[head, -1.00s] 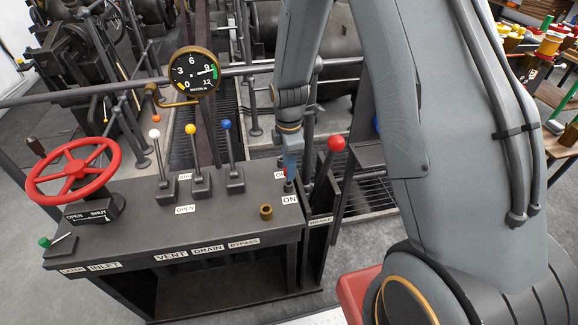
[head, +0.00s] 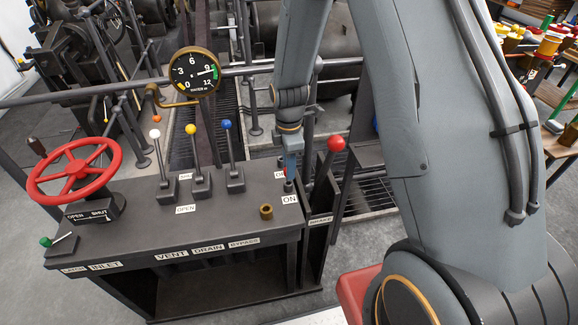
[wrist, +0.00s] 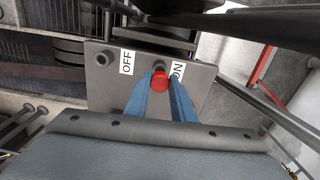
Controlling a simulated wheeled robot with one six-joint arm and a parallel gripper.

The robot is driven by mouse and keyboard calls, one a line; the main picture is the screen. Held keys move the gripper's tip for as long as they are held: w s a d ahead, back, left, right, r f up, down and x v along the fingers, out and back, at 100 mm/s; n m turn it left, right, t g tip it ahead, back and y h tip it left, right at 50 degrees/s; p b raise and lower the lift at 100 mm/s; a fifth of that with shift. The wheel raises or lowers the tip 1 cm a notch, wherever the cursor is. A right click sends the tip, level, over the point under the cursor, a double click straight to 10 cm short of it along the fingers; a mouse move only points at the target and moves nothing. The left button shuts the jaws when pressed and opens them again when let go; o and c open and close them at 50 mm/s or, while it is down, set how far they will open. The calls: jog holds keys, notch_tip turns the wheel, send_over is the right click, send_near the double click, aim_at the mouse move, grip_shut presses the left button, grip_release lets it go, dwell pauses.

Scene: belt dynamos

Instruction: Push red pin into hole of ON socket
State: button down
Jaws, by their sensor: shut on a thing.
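The red pin (wrist: 159,81) is between the two blue fingers of my gripper (wrist: 158,92), which are shut on it. In the wrist view its round red head lies in line with the ON socket (wrist: 161,67), beside the ON label (wrist: 176,72). The pin's lower part is hidden, so I cannot tell how far it is in the hole. In the head view my gripper (head: 289,172) points down just above the ON socket (head: 289,187), behind the ON label (head: 290,198). The OFF socket (wrist: 101,59) is beside the OFF label (wrist: 127,62).
The brake lever with a red knob (head: 336,143) stands close right of my gripper. White, yellow (head: 190,129) and blue knobbed levers stand left. A brass ring (head: 266,211) sits on the console (head: 130,235) in front. A red handwheel (head: 75,170) is at far left.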

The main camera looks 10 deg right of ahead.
jog(key=shift+f+b, duration=0.9)
jog(key=shift+f, duration=0.85)
jog(key=c, duration=1.4)
grip_release()
jog(key=shift+c, duration=0.2)
jog(key=shift+r, duration=0.1)
jog(key=shift+r+b, duration=0.95)
jog(key=shift+r, duration=2.85)
